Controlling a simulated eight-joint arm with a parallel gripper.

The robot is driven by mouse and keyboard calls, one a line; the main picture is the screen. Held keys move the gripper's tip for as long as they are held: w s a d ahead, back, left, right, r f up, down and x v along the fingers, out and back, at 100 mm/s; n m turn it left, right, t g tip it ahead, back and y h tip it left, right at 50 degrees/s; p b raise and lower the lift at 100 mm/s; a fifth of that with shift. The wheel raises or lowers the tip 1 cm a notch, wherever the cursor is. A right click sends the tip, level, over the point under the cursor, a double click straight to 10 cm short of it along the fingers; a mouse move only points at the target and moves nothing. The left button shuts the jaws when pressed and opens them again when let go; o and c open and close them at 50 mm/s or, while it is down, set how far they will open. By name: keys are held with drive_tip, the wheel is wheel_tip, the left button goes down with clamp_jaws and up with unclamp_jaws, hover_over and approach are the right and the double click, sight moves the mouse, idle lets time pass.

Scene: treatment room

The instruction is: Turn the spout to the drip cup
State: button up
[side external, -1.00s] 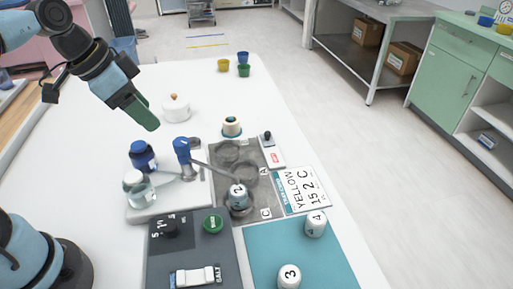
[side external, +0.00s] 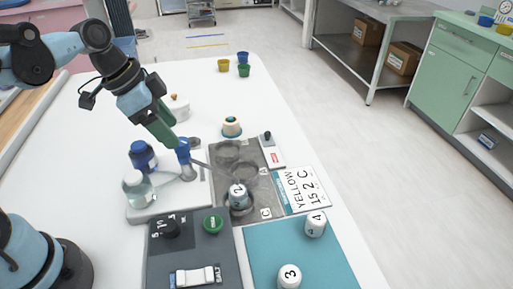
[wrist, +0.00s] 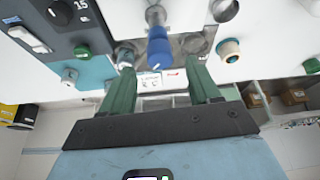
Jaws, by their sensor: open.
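The tap has a blue handle (side external: 183,150) on a white base (side external: 178,206), with a thin metal spout (side external: 201,163) pointing right over the grey panel. My gripper (side external: 163,128) is open, with green fingers just above and behind the handle. In the wrist view the handle (wrist: 159,47) lies ahead of and between the open fingers (wrist: 162,82); contact is not visible.
A cream pot (side external: 232,127) is behind the panel. A dark control box (side external: 190,240) and a teal mat (side external: 300,255) lie in front. The table behind is mostly clear.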

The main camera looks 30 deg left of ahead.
drive_tip(key=shift+x, duration=1.95)
clamp_jaws()
